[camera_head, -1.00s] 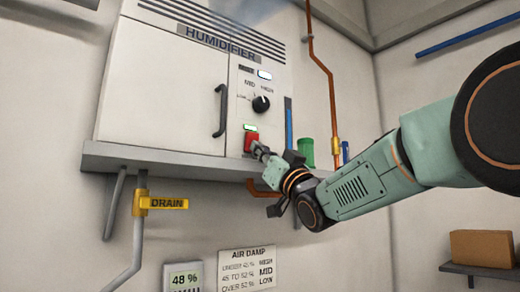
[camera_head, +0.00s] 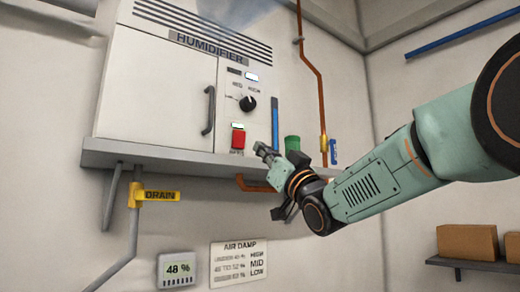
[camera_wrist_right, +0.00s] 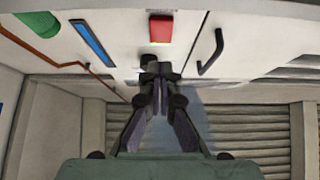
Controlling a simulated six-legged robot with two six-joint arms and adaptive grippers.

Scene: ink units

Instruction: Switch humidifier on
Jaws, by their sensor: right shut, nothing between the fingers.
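The white humidifier (camera_head: 155,90) stands on a grey wall shelf, its door at left and a control panel at right. The panel has a black dial (camera_head: 248,102) marked LOW, MID and HIGH, and a red switch (camera_head: 238,139) below it. A small lamp (camera_head: 238,126) above the switch looks pale. Another lamp (camera_head: 252,78) near the top glows white-blue. My right gripper (camera_head: 264,151) is shut and empty, just right of and below the red switch, apart from it. In the right wrist view the shut fingertips (camera_wrist_right: 160,66) point toward the red switch (camera_wrist_right: 161,28). My left gripper is out of view.
The shelf edge (camera_head: 150,157) juts out below the panel. A green cup (camera_head: 292,143) stands right of the gripper. A black door handle (camera_head: 209,110) sticks out left of the panel. A gauge (camera_head: 178,268) reads 48 %; an air damp chart (camera_head: 238,264) hangs beside it. Haze (camera_head: 232,10) shows above.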

